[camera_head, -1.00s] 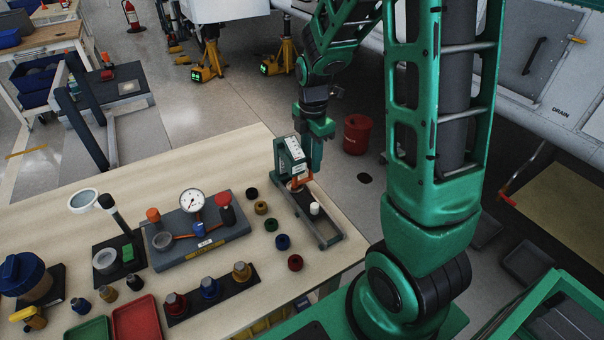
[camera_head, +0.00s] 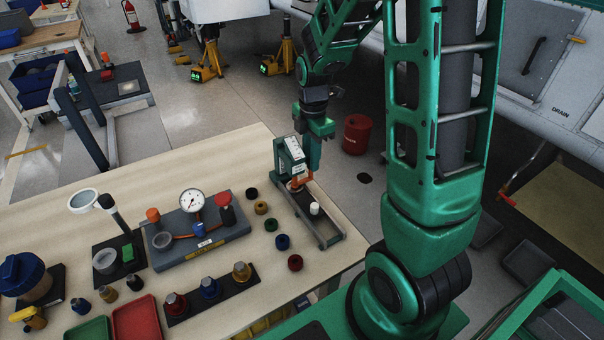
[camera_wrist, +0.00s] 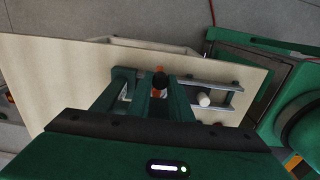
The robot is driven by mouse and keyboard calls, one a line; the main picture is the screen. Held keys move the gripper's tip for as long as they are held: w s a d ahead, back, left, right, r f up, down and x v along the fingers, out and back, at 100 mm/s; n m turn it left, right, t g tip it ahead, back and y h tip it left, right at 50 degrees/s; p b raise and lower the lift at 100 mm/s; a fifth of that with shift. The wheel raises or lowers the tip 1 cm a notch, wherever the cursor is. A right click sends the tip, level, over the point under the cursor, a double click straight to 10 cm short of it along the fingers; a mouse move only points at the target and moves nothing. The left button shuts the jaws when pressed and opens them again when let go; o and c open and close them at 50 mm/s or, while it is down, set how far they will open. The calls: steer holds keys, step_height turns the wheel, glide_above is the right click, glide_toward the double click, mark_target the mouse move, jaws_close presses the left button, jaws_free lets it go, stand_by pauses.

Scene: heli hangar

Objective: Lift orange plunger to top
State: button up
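The orange plunger (camera_head: 299,181) is on a small green upright stand (camera_head: 290,157) with a white scale plate, near the table's right edge. The stand sits on a grey rail base (camera_head: 326,236). My gripper (camera_head: 315,161) points down just right of the stand, at the plunger. In the wrist view, the two green fingers (camera_wrist: 159,90) are apart, with a dark round knob (camera_wrist: 159,81) between their ends and a bit of orange behind it. Whether the fingers touch the knob or the plunger cannot be told. The fingers hide much of the plunger.
A white peg (camera_head: 315,209) stands on the rail base. Several coloured rings (camera_head: 283,242) lie left of it. A gauge block (camera_head: 205,238) stands further left.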

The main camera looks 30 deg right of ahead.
jaws_close()
steer(key=shift+r, duration=0.15)
steer(key=shift+w+r, duration=0.15)
steer(key=shift+r, duration=2.05)
steer(key=shift+o, duration=2.4)
jaws_free()
steer(key=shift+r, duration=2.45)
